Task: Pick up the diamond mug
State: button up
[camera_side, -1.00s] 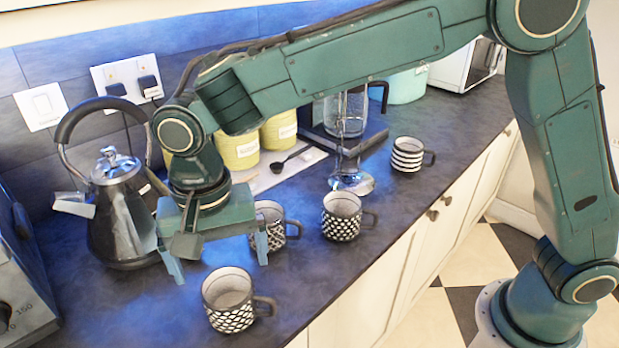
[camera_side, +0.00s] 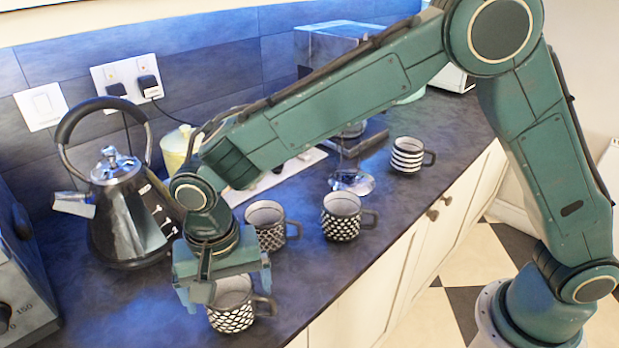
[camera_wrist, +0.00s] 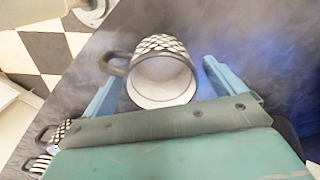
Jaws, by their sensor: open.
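A black-and-white mug with a diamond-like lattice pattern (camera_side: 233,318) stands upright at the front of the counter, its dark handle to the right. In the wrist view the same mug (camera_wrist: 163,82) shows its open mouth between the fingers, with the handle at the upper left. My gripper (camera_side: 228,290) points down at this mug, partly covering it in the side view. In the wrist view, my gripper (camera_wrist: 163,72) is open, with one blue finger on each side of the mug. I see gaps between fingers and mug; nothing is held.
Two other patterned mugs (camera_side: 271,238) (camera_side: 341,229) stand behind, and a striped mug (camera_side: 407,156) is farther back. A kettle (camera_side: 128,215) stands at the left near a grey appliance (camera_side: 22,285). The counter edge (camera_side: 330,290) runs close to the front mug's right.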

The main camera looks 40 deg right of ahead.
jog(key=shift+f, duration=0.65)
jog(key=c, duration=1.2)
jog(key=shift+r, duration=0.2)
notch_tip(320, 180, up, 20)
jog(key=shift+f, duration=0.15)
